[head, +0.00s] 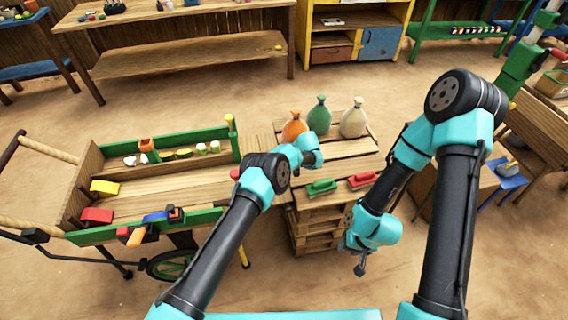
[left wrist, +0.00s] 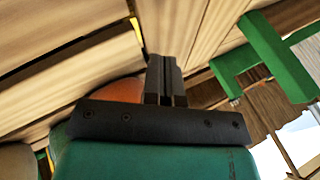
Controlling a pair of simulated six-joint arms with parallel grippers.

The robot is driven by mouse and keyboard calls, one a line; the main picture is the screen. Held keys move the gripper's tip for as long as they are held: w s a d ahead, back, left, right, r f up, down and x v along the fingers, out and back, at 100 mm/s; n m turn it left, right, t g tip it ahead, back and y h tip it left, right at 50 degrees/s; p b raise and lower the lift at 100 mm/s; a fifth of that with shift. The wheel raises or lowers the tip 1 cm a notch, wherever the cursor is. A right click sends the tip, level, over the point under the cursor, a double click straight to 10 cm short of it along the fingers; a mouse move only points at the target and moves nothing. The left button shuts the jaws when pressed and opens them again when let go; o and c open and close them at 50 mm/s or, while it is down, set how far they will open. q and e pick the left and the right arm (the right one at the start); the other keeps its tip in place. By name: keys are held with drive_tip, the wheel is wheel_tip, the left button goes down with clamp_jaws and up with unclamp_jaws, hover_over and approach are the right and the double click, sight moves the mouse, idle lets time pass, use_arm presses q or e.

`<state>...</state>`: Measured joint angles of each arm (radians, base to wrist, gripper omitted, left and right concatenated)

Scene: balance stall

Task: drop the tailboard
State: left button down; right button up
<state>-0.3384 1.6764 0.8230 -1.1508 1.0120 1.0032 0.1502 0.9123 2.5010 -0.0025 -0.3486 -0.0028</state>
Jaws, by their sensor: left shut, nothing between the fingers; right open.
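The cart (head: 150,230) stands at the left with green side boards. At its right end, a wooden board (head: 258,143) lies roughly flat toward the pallet stack (head: 345,148); it looks like the tailboard, but my left arm covers part of it. My left gripper (left wrist: 166,75) is shut and empty in the left wrist view, above wooden planks. An orange sack (head: 294,127) shows partly behind it there (left wrist: 115,91). In the head view its fingers are hidden behind the wrist. My right gripper (head: 360,268) is open and empty, hanging low in front of the pallet stack.
A green sack (head: 319,116) and a cream sack (head: 353,119) stand on the pallet stack. A green object (head: 321,187) and a red object (head: 362,180) lie on its front edge. Blocks and small goods lie in the cart. Bare floor lies behind the cart.

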use_arm(q)
drive_tip(key=s+d+r, duration=0.2)
drive_tip(key=d+r, duration=0.2)
drive_tip(key=d, duration=0.4)
drive_tip(key=shift+d+r, duration=0.3)
